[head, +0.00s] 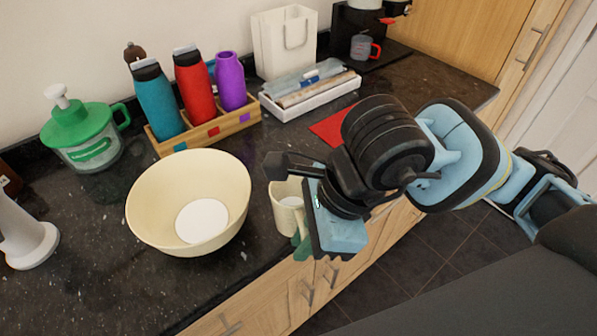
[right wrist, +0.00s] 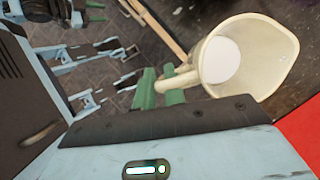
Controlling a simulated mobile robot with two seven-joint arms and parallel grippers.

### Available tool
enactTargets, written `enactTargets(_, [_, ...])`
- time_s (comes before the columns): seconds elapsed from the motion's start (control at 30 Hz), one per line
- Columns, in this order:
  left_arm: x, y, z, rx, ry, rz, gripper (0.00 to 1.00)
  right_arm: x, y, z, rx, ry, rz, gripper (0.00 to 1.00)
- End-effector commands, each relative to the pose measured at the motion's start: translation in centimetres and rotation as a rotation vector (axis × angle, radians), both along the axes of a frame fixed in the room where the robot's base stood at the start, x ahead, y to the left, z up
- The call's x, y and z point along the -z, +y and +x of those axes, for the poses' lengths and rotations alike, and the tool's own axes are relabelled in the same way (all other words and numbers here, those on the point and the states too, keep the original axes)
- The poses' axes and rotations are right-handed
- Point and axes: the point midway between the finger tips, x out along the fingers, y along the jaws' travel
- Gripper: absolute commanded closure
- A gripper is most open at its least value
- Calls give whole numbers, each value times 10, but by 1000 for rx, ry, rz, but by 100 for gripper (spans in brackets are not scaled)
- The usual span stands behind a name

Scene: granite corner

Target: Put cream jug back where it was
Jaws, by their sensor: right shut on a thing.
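The cream jug (head: 287,209) is a small cream-coloured jug at the counter's front edge, right of the large bowl, partly hidden by my right gripper. In the right wrist view the jug (right wrist: 272,75) shows its open mouth, a pale white inside bottom and a spout. My right gripper (head: 302,243) has green fingers, which are shut on the jug's handle; the fingers (right wrist: 158,90) also show in the right wrist view. I cannot tell whether the jug touches the counter.
A large cream bowl (head: 149,213) stands left of the jug. A red mat (head: 331,127) lies behind my right arm. A wooden bottle rack (head: 228,124), white tray (head: 318,98) and green-lidded jar (head: 83,140) stand along the back. Dark counter is bare between bowl and rack.

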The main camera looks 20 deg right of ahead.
Motion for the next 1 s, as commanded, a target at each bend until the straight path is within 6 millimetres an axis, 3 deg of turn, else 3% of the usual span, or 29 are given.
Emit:
enactTargets(0.17, [-2, 0, 1, 0, -3, -1, 64, 0, -5, 13, 5, -1, -1, 100])
enactTargets(0.7, [-7, 0, 5, 0, -12, 1, 64, 10, -48, 119, 2, -3, 1, 100])
enactTargets(1.0, [-8, 1, 5, -1, -14, 0, 64, 14, -60, 148, -1, -2, 1, 100])
